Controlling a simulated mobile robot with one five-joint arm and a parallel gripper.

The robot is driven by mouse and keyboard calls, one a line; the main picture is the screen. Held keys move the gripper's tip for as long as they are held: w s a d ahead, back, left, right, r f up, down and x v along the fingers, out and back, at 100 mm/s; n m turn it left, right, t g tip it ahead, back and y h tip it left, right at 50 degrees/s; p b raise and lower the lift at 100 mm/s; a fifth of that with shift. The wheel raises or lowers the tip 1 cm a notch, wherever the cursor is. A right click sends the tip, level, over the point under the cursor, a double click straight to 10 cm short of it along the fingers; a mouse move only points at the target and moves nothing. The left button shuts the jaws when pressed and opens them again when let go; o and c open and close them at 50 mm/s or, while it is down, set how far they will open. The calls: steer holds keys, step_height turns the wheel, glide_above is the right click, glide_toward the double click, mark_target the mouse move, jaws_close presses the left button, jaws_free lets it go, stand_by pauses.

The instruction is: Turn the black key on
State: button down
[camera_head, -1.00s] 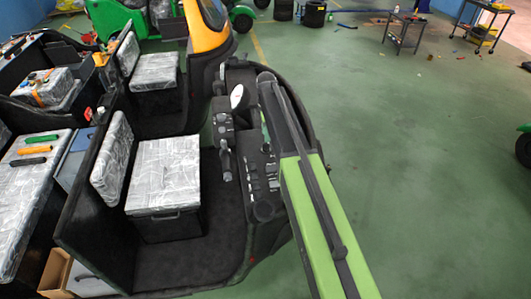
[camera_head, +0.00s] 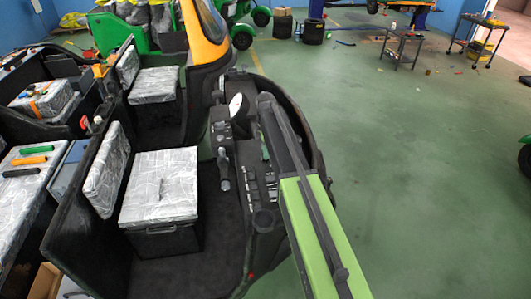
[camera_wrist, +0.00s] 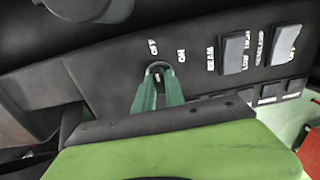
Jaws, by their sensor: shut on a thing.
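The black key (camera_wrist: 158,68) is in the dark dashboard panel in the wrist view, just below the white OFF and ON labels. Most of it is hidden between my fingers. My gripper (camera_wrist: 160,78) has its two green fingers around the key and is shut on it. OFF is printed above the key and ON to its upper right. Which mark the key points to is hard to tell. In the head view, my green and black arm reaches to the dashboard (camera_head: 224,150), and the key and fingers are hidden.
Black rocker switches (camera_wrist: 233,48) sit right of the key. In the head view, the rickshaw's grey-covered seat (camera_head: 160,185) is left of the dashboard. A second vehicle with a yellow front (camera_head: 203,35) stands behind. Green floor (camera_head: 420,180) is open to the right.

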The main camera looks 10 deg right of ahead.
steer(key=shift+m, duration=0.3)
steer(key=m, duration=0.5)
steer(key=shift+m, duration=0.3)
steer(key=m, duration=0.5)
steer(key=shift+m, duration=0.3)
stand_by(0.4)
steer(key=c, duration=1.4)
jaws_free()
